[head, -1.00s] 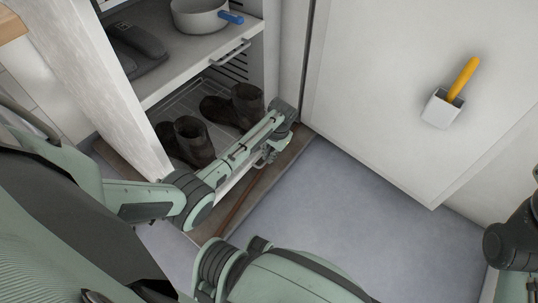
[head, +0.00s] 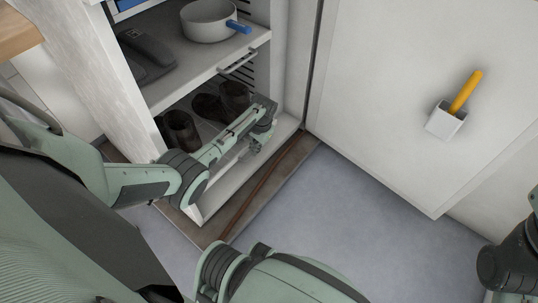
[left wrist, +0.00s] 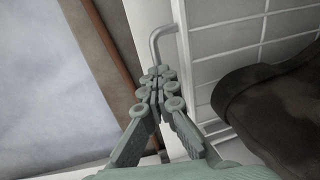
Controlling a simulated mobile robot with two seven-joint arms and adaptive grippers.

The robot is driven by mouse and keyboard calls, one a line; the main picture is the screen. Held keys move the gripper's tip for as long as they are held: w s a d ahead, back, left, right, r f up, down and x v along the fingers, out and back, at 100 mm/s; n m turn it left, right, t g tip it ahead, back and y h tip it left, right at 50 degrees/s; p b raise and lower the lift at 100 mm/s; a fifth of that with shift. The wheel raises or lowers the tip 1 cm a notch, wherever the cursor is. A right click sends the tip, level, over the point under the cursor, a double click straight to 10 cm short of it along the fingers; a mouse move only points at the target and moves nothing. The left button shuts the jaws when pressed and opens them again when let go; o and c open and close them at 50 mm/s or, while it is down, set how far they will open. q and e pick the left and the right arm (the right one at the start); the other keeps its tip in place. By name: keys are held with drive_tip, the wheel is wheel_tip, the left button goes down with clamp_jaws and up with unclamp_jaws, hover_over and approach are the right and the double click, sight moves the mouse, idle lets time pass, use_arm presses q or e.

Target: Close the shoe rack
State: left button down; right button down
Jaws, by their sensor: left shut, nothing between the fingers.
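The shoe rack is a white wire rack (left wrist: 222,48) low in the cabinet, with a pair of dark brown boots (head: 183,132) on it. In the left wrist view a boot (left wrist: 275,100) fills the right side. A grey bar handle (left wrist: 165,33) shows at the rack's front. My left gripper (head: 250,150) is at the front of the lower compartment, and my forearm hides part of the rack. In the left wrist view the gripper (left wrist: 160,82) is shut and empty, its fingertips beside the handle; contact is unclear. My right gripper is not in view.
A shelf (head: 205,78) above the rack bears a white pan (head: 208,22) and a dark grey object (head: 147,55), with its own handle (head: 238,58). A large white panel (head: 390,90) stands at right, with a yellow-handled tool in a holder (head: 446,121). Grey floor (head: 350,200) is clear.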

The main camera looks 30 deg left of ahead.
sight(246, 147)
use_arm(q)
drive_tip(key=a, duration=0.3)
drive_tip(key=shift+f, duration=0.2)
drive_tip(key=shift+w+a, duration=0.1)
drive_tip(key=shift+a, duration=0.25)
drive_tip(key=c, duration=2.2)
unclamp_jaws()
drive_tip(key=shift+a, duration=0.1)
drive_tip(key=shift+o, duration=1.4)
wheel_tip(246, 147, up, 12)
drive_tip(key=d, duration=0.2)
drive_tip(key=shift+d, duration=0.3)
